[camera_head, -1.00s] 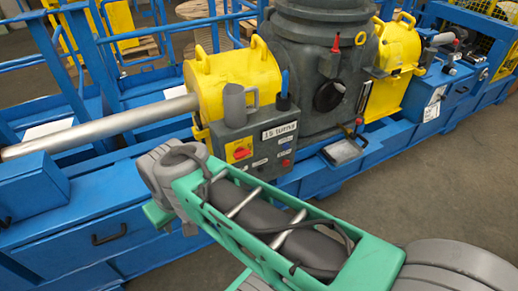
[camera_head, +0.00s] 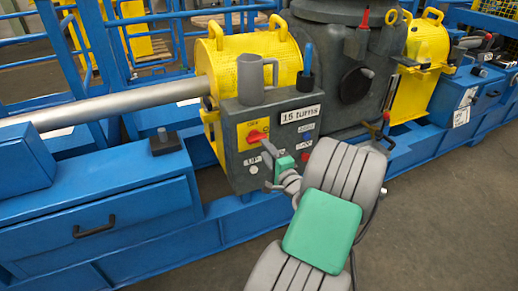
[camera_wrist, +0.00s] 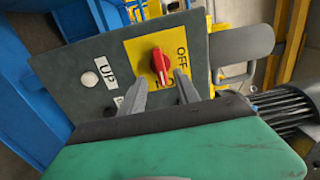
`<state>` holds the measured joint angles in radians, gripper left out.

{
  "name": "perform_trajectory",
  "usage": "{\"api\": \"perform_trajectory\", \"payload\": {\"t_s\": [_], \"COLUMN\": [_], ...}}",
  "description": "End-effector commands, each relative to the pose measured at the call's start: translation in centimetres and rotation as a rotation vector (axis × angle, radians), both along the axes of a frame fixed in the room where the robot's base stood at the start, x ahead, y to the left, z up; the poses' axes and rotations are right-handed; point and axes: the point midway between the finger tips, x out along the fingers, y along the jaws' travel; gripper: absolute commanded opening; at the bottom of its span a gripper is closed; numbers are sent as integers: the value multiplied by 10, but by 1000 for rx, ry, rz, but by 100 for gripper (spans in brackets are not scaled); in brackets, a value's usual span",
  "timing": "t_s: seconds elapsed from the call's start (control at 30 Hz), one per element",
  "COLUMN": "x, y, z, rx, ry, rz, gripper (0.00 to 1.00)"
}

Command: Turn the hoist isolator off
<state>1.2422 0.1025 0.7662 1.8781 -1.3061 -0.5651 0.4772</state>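The hoist isolator is a red rotary knob (camera_head: 258,136) on a yellow plate, on the front of a dark grey control box (camera_head: 285,112). In the wrist view the knob (camera_wrist: 160,65) lies just beyond and between my fingertips. The plate reads OFF to the knob's right there; its lower lettering is partly hidden by the fingers. My gripper (camera_head: 268,155) is in front of the box just below the knob, and in the wrist view my gripper (camera_wrist: 158,82) has its two fingers apart with nothing between them. I cannot tell whether a finger touches the knob.
A white UP button (camera_wrist: 90,79) sits beside the isolator. A "15 turns" label (camera_head: 300,115) is on the box. A grey mug (camera_head: 252,80) and a blue-handled tool (camera_head: 306,65) stand on top. A yellow drum guard (camera_head: 228,60) is behind; blue framework surrounds it.

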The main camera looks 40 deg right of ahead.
Motion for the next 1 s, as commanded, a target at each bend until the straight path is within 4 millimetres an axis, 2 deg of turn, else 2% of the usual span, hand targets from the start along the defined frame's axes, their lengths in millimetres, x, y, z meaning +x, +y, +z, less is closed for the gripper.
{"api": "perform_trajectory", "payload": {"t_s": [0.1, 0.3, 0.6, 1.0], "x": [25, 53, 58, 57], "y": [-5, -13, -15, -15], "z": [1, 1, 1, 1], "rx": [-4, -3, -4, -5], "ry": [1, 3, 3, 4], "rz": [7, 5, 3, 3], "gripper": [38, 38, 38, 5]}}
